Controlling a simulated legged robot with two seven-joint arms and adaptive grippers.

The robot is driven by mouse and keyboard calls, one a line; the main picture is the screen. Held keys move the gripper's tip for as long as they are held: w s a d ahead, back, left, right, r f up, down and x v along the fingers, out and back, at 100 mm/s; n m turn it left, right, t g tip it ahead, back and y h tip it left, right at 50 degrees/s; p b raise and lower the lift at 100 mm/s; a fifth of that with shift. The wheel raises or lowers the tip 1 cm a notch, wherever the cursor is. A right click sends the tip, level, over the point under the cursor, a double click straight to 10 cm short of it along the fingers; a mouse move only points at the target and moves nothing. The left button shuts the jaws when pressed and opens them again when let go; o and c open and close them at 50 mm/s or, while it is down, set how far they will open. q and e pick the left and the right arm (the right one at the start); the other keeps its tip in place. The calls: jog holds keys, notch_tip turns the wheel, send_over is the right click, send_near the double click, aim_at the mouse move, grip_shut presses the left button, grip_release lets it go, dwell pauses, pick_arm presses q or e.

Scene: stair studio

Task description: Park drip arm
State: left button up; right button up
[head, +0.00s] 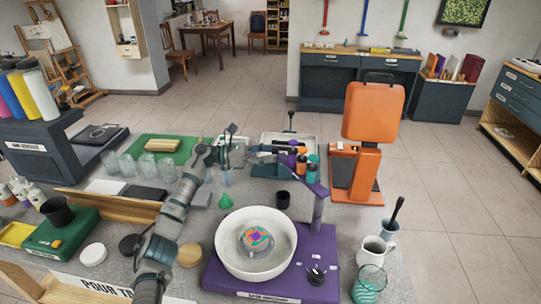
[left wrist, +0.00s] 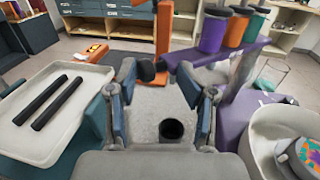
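In the left wrist view the arm (left wrist: 232,58) comes in from the right. A black knob (left wrist: 147,71), seemingly at its end, shows between the fingertips. My left gripper (head: 240,146) is open around or just short of this knob (left wrist: 157,75); contact is unclear. My right gripper is not in view.
A black cup (head: 283,199) stands below the gripper. A pale tray (left wrist: 35,135) with two black rods lies left in the wrist view. An orange press (head: 365,140) stands behind right.

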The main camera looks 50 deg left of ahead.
pick_arm(q)
jog(key=shift+a, duration=0.15)
jog(key=v, duration=1.2)
jog(key=shift+a+f, duration=0.1)
